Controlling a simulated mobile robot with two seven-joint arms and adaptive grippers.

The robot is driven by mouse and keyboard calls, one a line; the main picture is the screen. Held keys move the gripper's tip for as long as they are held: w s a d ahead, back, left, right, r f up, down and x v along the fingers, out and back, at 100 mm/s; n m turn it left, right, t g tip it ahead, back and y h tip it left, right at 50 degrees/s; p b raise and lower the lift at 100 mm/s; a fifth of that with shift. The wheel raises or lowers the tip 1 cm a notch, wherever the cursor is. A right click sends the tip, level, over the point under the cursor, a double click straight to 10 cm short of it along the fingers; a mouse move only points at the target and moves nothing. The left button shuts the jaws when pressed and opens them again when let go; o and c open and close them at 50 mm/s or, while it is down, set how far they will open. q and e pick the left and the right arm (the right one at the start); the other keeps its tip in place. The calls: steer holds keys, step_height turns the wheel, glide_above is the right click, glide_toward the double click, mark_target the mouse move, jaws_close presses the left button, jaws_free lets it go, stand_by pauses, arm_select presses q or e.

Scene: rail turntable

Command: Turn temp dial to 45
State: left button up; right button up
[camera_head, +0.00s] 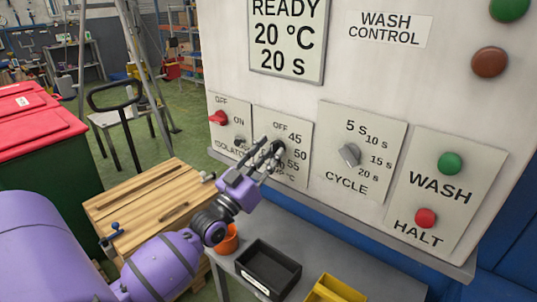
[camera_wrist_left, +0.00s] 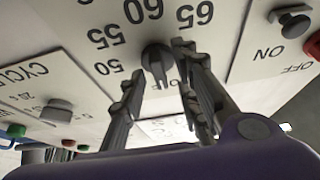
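The temp dial (camera_wrist_left: 157,57) is a dark knob on a light plate of the wash control panel. In the wrist view the marks 50, 55, 60 and 65 show around it; its pointer's setting is unclear. In the head view the plate (camera_head: 292,127) shows OFF, 45, 50 and 55, and my gripper hides most of the knob. My left gripper (camera_head: 262,158) is at this dial. In the wrist view my left gripper (camera_wrist_left: 158,62) has its fingers apart, one on each side of the knob; the right-hand finger looks very close to it. My right gripper is not in view.
The display (camera_head: 287,38) reads READY, 20 °C, 20 s. Green wash (camera_head: 450,163) and red halt (camera_head: 426,217) buttons lie farther right. A black bin (camera_head: 268,270) stands below.

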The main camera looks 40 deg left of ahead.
arm_select(q)
jaws_close()
steer(key=shift+m+h, duration=0.4)
steer(key=m+h, duration=0.1)
steer(key=m, duration=0.1)
steer(key=shift+m+g, duration=0.3)
steer(key=shift+m, duration=0.1)
steer(key=m+h, duration=0.1)
steer(key=m, duration=0.2)
steer(key=m+g+h, duration=0.1)
steer(key=m+h, duration=0.1)
steer(key=m, duration=0.2)
steer(key=shift+a+r+g+h, duration=0.15)
steer(key=shift+g+h, duration=0.15)
steer(key=shift+m, duration=0.8)
steer(key=shift+g+h, duration=0.3)
